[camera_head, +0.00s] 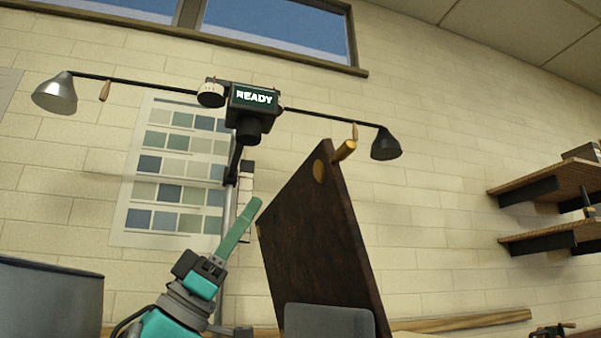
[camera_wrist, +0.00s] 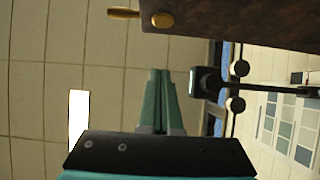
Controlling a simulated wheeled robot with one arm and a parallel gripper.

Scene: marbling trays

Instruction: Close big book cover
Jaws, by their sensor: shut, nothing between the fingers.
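The big book's cover (camera_head: 318,235) is a dark brown board standing steeply raised and tilted in the head view. It has a round brass-coloured disc and a short peg (camera_head: 343,150) at its top corner. In the wrist view the cover (camera_wrist: 225,22) runs along the top, with the peg (camera_wrist: 124,13) sticking out to the left. My gripper (camera_head: 254,204) has green fingers, shut and empty, just left of the cover. In the wrist view the fingers (camera_wrist: 160,75) lie together below the cover's edge, with a visible gap. The book's pages are not visible.
A lamp stand with a camera box reading READY (camera_head: 254,97) rises behind my gripper, its two lamp arms spreading above. A grey drum (camera_head: 50,300) stands at lower left. A grey block (camera_head: 328,320) is in front of the cover. Shelves (camera_head: 548,187) are at right.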

